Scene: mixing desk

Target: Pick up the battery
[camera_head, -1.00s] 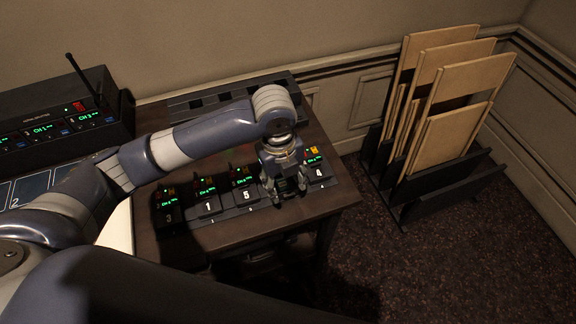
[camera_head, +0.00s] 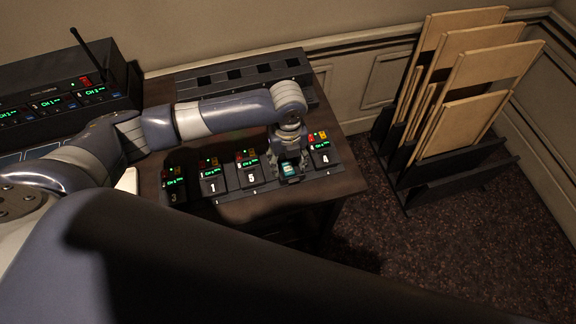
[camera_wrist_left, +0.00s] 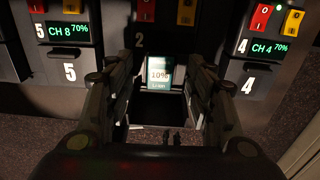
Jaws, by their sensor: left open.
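The battery (camera_wrist_left: 159,72) is a small block with a pale, teal-edged label reading 10% and Li-ion. In the wrist view it sits in a dark slot between units 5 and 4. In the head view its teal label (camera_head: 289,169) shows just under my left gripper (camera_head: 289,174). In the wrist view the two fingers of my left gripper (camera_wrist_left: 163,85) are apart, one on each side of the battery. I see a gap between the fingers and the battery, so it is not clasped. My right gripper is not in view.
Unit 5 (camera_head: 249,172) stands close left of the gripper and unit 4 (camera_head: 322,155) close right, with lit displays. Units 1 (camera_head: 212,182) and 3 (camera_head: 174,190) are further left. A black rack with wooden panels (camera_head: 465,85) stands on the floor at right.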

